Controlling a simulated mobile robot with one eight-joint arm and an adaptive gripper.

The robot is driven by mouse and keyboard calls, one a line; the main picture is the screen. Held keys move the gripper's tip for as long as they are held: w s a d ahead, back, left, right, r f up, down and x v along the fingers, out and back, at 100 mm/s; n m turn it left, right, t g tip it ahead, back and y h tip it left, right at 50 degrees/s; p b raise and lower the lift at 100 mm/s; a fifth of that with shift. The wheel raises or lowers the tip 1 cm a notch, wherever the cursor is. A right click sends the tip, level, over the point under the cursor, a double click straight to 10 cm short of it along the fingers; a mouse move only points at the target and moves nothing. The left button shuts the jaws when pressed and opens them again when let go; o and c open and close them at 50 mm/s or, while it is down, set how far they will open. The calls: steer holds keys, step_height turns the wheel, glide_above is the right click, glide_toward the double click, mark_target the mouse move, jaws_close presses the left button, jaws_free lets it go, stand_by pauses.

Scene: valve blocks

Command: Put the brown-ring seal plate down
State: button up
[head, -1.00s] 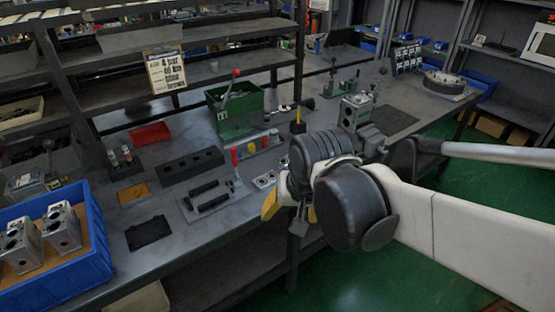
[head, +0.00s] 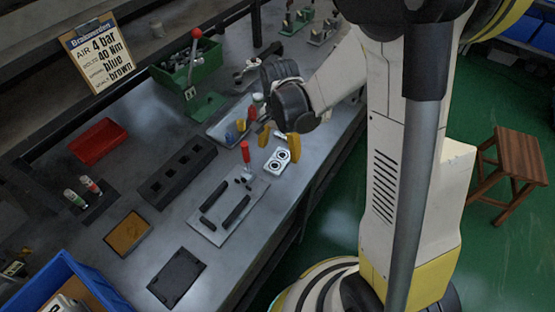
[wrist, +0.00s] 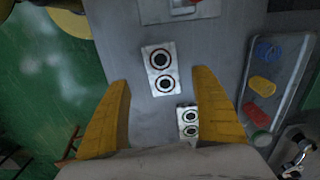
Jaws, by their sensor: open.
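A pale seal plate (wrist: 159,69) with two dark-ringed holes lies on the grey bench; its rings look faintly brown-red in the wrist view. It also shows in the head view (head: 277,160), near the bench's front edge. My gripper (head: 278,144) is open above the bench beside this plate. In the wrist view its yellow fingers stand wide apart, with the plate between and beyond their tips and nothing held. A second two-hole plate (wrist: 187,122) lies nearer the right finger, partly hidden; its ring colour is unclear.
A tray with blue, yellow and red pieces (wrist: 265,85) lies right of the fingers in the wrist view.

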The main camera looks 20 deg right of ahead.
mark_target(279, 160)
steer(key=f+b, duration=0.1)
steer(key=f, duration=0.1)
steer(key=f+b, duration=0.1)
steer(key=f, duration=0.1)
steer(key=f+b, duration=0.1)
steer(key=f, duration=0.1)
steer(key=shift+w, duration=0.35)
steer(key=shift+c, duration=0.2)
steer(key=c, duration=1.4)
steer(key=shift+r, duration=0.15)
